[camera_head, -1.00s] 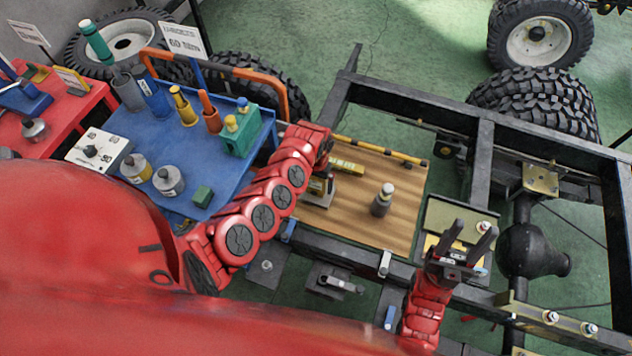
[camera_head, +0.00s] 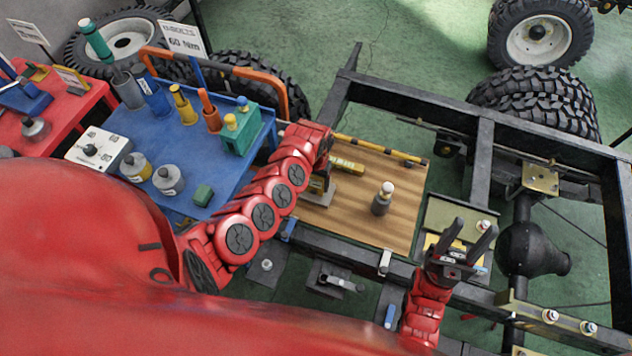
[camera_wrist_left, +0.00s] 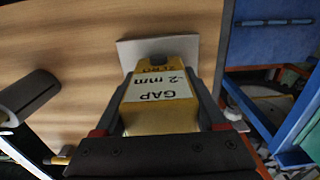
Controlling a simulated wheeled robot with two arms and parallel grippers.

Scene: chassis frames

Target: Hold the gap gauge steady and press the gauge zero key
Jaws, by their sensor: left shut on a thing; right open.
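The gap gauge (camera_head: 318,187) is a yellow block on a grey base plate, standing on the wooden board in the head view, partly hidden by my left arm. In the left wrist view, the gauge (camera_wrist_left: 160,117) shows a white label reading GAP, -2 mm, with ZERO beside a dark rounded key (camera_wrist_left: 157,60) at its far end. My left gripper (camera_wrist_left: 161,105) is shut on the gauge, a finger on each side. My right gripper (camera_head: 473,232) is open and empty, fingers pointing up, to the right of the board and apart from the gauge.
The wooden board (camera_head: 345,228) lies across the black chassis frame (camera_head: 540,149). A grey cylinder with a pale top (camera_head: 382,199) stands on it, between the grippers. A yellow bar (camera_head: 347,164) lies behind the gauge. The blue table (camera_head: 232,187) on the left holds several tools and bottles.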

